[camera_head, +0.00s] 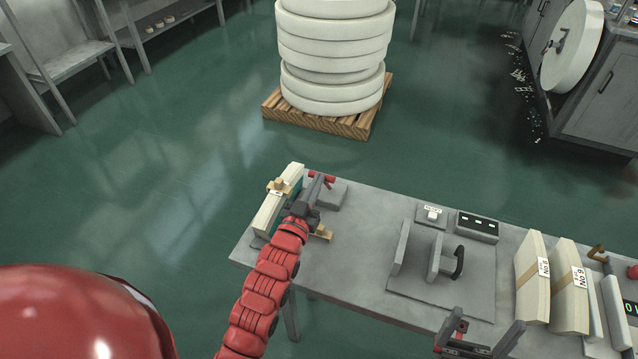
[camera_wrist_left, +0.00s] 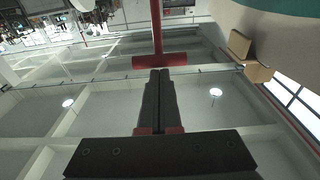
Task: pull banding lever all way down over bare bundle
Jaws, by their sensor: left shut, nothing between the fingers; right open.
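A red T-shaped lever handle (camera_head: 322,179) sits at the banding station on the table's left end. In the left wrist view the red bar (camera_wrist_left: 160,60) lies just beyond my fingertips. My left gripper (camera_head: 308,195) is at this station, close to the lever; its fingers (camera_wrist_left: 158,72) are shut with nothing between them. I cannot tell whether they touch the bar. My right gripper (camera_head: 484,337) is open and empty at the bottom edge.
A grey plate (camera_head: 470,292) with upright panels and a black handle (camera_head: 458,262) sits mid-table. Two labelled cream bundles (camera_head: 532,275) (camera_head: 569,288) stand at the right. The tabletop (camera_head: 350,245) between the left station and the plate is clear.

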